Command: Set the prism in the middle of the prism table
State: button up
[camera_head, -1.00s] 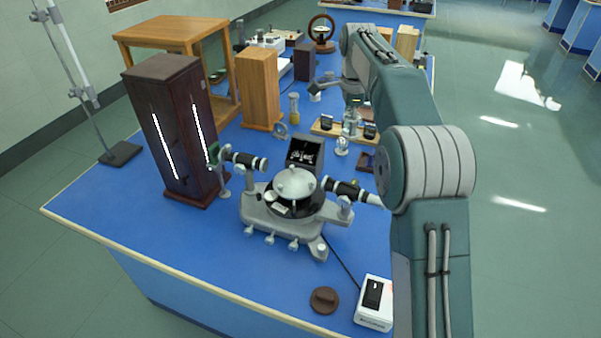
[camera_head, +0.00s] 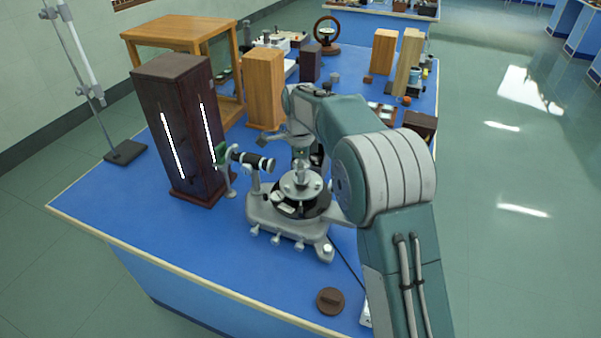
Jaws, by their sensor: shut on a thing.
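The spectrometer (camera_head: 283,228) stands on the blue bench, with a round silver prism table (camera_head: 302,186) on its dark central disc. My gripper (camera_head: 300,163) points down just above the prism table, and my arm reaches in from the right. It is shut on a small, pale, clear thing, which I take for the prism (camera_head: 299,170). The prism is small and partly hidden by the fingers. I cannot tell whether it touches the table or hangs just above it.
A dark lamp housing (camera_head: 172,110) with glowing slits and a collimator tube (camera_head: 248,160) stand left of the prism table. A wooden block (camera_head: 265,88) is behind. A brown round cap (camera_head: 330,301) lies in front. The front left bench is clear.

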jog(key=shift+f, duration=0.5)
jog(key=shift+d, duration=0.1)
jog(key=shift+d+f, duration=0.1)
jog(key=shift+d, duration=0.05)
jog(key=o, duration=1.2)
jog(key=shift+a, duration=0.2)
jog(key=r, duration=1.2)
jog(key=shift+w, duration=0.35)
jog(key=shift+d+r, duration=0.1)
jog(key=shift+r, duration=0.05)
